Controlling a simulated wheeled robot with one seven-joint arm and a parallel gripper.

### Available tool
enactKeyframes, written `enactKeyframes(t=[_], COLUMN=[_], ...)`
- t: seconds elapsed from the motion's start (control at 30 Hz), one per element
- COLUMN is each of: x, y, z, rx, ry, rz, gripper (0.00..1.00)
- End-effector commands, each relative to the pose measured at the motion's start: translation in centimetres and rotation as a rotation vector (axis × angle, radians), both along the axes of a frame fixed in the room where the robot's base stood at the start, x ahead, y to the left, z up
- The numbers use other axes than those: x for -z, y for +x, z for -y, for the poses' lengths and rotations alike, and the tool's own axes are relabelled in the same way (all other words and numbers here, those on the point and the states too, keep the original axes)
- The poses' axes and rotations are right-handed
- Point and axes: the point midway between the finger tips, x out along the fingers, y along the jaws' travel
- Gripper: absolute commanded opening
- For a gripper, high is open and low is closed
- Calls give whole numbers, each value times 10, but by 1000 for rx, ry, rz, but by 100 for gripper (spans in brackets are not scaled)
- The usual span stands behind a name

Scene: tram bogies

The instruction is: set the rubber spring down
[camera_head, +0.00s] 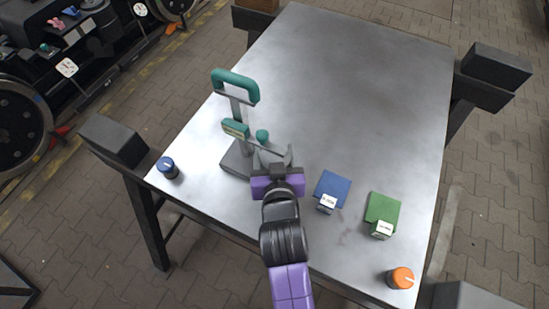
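My gripper (272,160) is over the near-left part of the steel table (350,85), beside a grey stand (237,158) with a green handle. Its purple body hides much of the space below it, and I cannot tell whether its fingers are open or shut. No rubber spring can be made out for certain. A small teal-topped piece (262,136) shows just beyond the fingers; I cannot tell whether it is held or belongs to the stand. A blue pad (333,186) and a green pad (383,207) lie to the right, each with a white-labelled block at its near edge.
A blue knob (167,167) stands near the table's left corner and an orange knob (400,278) near its right front corner. Dark beam ends (495,65) flank the table. Its far half is clear. Wheeled machinery (60,50) stands at the upper left.

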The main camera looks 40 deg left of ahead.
Motion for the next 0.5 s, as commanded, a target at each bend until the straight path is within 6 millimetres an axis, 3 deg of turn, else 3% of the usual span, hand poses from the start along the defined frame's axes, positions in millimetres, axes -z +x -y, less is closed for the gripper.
enactKeyframes(t=[0.27, 0.5], x=[30, 33], y=[0, 0], z=[-1, -1], rx=[-1, -1], ry=[0, 3], rz=[1, 3], gripper=[0, 0])
